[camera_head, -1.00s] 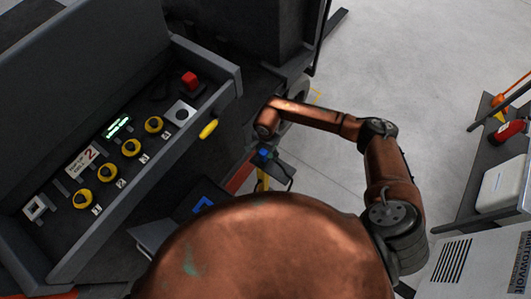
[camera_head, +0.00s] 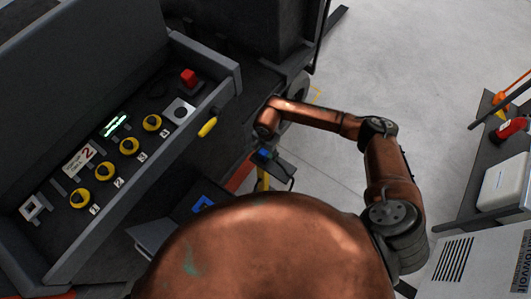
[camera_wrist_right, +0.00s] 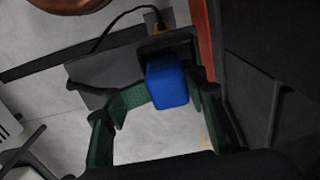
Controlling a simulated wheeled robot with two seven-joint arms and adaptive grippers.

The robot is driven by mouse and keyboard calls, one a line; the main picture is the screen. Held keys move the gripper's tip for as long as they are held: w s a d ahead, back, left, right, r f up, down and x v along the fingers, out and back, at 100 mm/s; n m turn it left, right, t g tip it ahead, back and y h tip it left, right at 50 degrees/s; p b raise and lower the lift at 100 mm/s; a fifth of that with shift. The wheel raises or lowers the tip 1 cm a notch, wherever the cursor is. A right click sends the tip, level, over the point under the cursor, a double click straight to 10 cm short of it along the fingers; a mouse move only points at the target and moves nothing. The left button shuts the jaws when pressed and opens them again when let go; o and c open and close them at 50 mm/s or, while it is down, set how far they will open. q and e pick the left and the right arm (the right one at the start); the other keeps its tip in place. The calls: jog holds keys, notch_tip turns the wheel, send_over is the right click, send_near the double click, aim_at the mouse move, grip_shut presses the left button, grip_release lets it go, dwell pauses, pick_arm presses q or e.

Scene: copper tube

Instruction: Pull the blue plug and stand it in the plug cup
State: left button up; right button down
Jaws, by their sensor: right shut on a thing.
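The blue plug (camera_wrist_right: 167,84) is a blue block at the centre of the right wrist view, between the dark green fingers of my right gripper (camera_wrist_right: 160,97), which is shut on it. Behind it is a dark socket box with a black cable; whether the plug is still seated there I cannot tell. In the head view the blue plug (camera_head: 263,155) shows small below the end of my right arm, at the dark box (camera_head: 279,169) on a yellow post. I cannot make out the plug cup. My left gripper is not in view.
A sloping control panel (camera_head: 140,170) with yellow knobs and a red button (camera_head: 188,77) stands at the left. A dark item with a blue marking (camera_head: 203,203) lies below it. A cart (camera_head: 500,150) with a red item stands at the right. Open floor lies between.

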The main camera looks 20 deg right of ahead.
jog(key=c, duration=0.9)
grip_release()
jog(key=o, duration=0.7)
jog(key=shift+r+p, duration=2.75)
jog(key=shift+r, duration=2.75)
